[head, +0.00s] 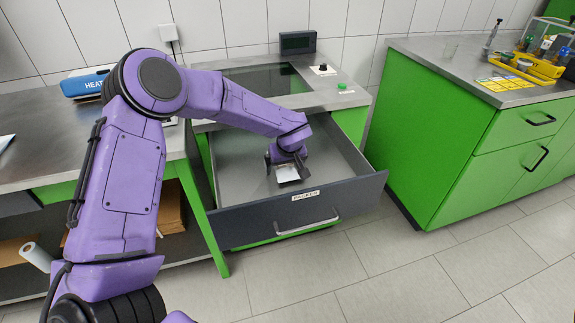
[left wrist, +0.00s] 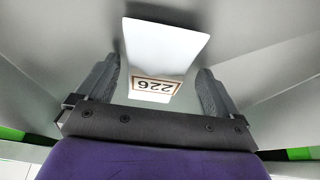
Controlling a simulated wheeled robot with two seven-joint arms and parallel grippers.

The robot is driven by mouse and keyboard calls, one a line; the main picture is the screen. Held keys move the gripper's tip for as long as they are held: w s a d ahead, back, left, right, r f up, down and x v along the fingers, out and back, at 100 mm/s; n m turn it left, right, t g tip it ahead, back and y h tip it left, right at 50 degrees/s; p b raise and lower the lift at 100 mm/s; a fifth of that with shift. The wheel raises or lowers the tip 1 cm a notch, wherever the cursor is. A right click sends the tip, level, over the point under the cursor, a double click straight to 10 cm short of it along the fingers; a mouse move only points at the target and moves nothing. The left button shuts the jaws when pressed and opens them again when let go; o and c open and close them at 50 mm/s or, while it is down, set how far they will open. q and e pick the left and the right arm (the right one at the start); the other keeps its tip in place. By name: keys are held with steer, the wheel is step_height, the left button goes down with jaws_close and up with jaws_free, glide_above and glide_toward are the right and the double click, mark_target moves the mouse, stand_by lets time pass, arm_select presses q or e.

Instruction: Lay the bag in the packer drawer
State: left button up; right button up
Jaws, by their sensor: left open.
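The packer drawer (head: 240,179) is pulled out of the green bench, with a "PACKER" label on its dark front. My left arm reaches over it, and my left gripper (head: 288,163) is down inside. The bag (head: 288,173) is white and lies at the gripper, partly hidden by it in the head view. The fingers are open. My right gripper is not in view.
A bench top with a dark glass plate (head: 255,80) and a green button (head: 342,86) stands behind the drawer. A green cabinet (head: 455,130) is close on the right, with a yellow tray (head: 537,66) on top. A blue "HEAT" device (head: 85,84) lies on the left bench.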

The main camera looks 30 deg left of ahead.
arm_select(q)
steer(key=p+v, duration=0.1)
steer(key=v, duration=1.1)
steer(key=shift+w+r, duration=0.1)
steer(key=shift+w, duration=0.1)
stand_by(0.4)
